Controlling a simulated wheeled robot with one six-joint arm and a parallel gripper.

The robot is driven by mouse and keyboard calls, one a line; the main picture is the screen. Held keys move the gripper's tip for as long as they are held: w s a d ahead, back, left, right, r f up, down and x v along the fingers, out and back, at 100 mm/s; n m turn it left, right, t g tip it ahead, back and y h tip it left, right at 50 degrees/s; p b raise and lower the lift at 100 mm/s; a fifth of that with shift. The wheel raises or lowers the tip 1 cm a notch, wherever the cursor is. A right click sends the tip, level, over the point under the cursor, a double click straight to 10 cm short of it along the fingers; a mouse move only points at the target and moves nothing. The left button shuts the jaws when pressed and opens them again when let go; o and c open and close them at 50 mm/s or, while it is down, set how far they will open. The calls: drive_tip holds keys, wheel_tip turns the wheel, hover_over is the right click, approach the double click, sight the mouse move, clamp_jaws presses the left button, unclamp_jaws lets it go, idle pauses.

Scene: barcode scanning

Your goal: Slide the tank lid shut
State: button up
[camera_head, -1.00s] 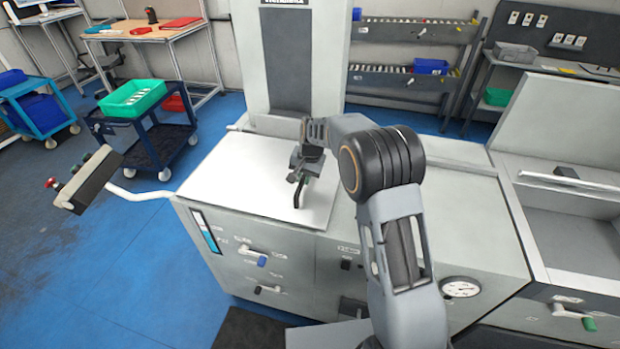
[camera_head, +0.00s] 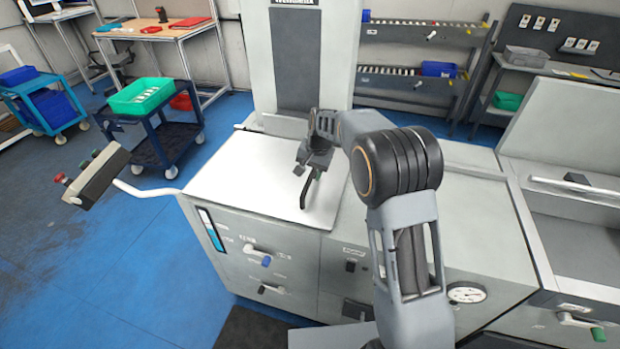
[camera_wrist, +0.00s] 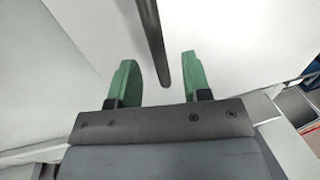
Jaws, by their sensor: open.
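The flat white lid (camera_head: 240,180) lies on the left top of the grey machine. A thin dark bar-shaped handle (camera_head: 306,192) is near the lid's right side. My gripper (camera_head: 309,170) is over this part of the lid, close to the handle. In the wrist view, my gripper (camera_wrist: 158,75) has two green fingers set apart. The dark bar (camera_wrist: 152,40) reaches into the gap between them, with white surface showing on both sides of it. The head view does not show how deep the fingers reach around the bar.
A tall grey column (camera_head: 297,60) stands behind the lid. A control box (camera_head: 97,174) on a white arm juts out at left. A round gauge (camera_head: 467,294) is on the machine's front. An open basin (camera_head: 580,245) is at right. A cart (camera_head: 165,145) holds a green bin (camera_head: 140,96).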

wheel_tip(320, 180, up, 11)
drive_tip(key=s+d, duration=0.1)
drive_tip(key=d, duration=0.1)
drive_tip(key=shift+f, duration=0.1)
idle(0.4)
drive_tip(key=s+d+f+n+t+h, duration=0.1)
drive_tip(key=s+d, duration=0.3)
drive_tip(key=s, duration=0.8)
drive_tip(key=s+d+f+n+t+h, duration=0.1)
drive_tip(key=s+d, duration=0.4)
drive_tip(key=s, duration=0.7)
drive_tip(key=shift+s+f+n+t, duration=0.35)
drive_tip(key=shift+n+t, duration=0.25)
drive_tip(key=shift+n, duration=0.6)
drive_tip(key=shift+w, duration=0.1)
